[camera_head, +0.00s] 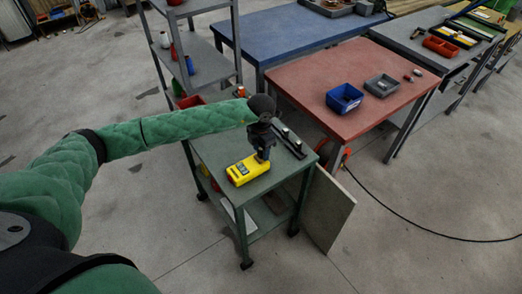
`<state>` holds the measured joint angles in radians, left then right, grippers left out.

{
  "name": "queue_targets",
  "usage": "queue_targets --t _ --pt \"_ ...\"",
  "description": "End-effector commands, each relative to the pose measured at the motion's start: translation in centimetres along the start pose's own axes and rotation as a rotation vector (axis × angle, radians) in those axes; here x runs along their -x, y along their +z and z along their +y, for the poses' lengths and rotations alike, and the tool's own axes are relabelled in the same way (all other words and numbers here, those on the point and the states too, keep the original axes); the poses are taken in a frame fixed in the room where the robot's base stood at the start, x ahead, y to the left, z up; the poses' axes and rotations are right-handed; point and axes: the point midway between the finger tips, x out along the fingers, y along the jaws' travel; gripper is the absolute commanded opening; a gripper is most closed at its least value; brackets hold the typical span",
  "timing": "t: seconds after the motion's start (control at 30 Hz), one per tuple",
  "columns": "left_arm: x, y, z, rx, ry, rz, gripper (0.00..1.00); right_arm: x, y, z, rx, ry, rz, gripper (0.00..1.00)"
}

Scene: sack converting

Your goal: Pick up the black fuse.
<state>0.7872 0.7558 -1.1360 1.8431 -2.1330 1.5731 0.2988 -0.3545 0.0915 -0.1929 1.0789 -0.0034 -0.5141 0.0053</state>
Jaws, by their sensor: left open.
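My left gripper (262,154) reaches in from the left on a green padded arm and points down over the small green cart (221,150). It is open, its fingertips just above or beside the right end of a yellow device (242,172) on the cart top; I cannot tell if they touch. A dark bar (293,146) with small pieces on it lies behind and right of the gripper. I cannot pick out the black fuse for certain; it may be among these dark pieces or hidden by the gripper. My right gripper is not in view.
A red-topped table (340,75) stands behind right with a blue bin (344,98), a grey bin (381,85) and small pieces. A grey shelf rack (209,68) stands behind the cart. A board (327,211) leans at the cart's right. A black cable (420,231) crosses the floor.

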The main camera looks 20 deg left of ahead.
Motion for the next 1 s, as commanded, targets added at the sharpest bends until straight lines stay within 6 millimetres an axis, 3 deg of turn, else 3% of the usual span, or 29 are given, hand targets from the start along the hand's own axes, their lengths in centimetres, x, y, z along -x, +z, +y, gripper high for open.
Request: queue_targets --t 0.27,0.5,0.53,0.93,1.0 --pt "-0.26 0.0 -0.02 0.0 0.0 0.0 0.45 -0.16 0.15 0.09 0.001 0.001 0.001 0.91" --pt "-0.24 0.0 -0.02 0.0 0.0 0.0 0.02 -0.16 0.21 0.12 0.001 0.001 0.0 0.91" --pt "-0.23 0.0 -0.02 0.0 0.0 0.0 0.0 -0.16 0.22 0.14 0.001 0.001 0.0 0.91" --pt "0.11 0.03 0.0 -0.001 0.0 -0.001 0.0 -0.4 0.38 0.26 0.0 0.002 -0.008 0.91" --pt "0.47 0.04 0.02 -0.001 0.0 0.0 0.0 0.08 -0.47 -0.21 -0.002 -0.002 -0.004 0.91"
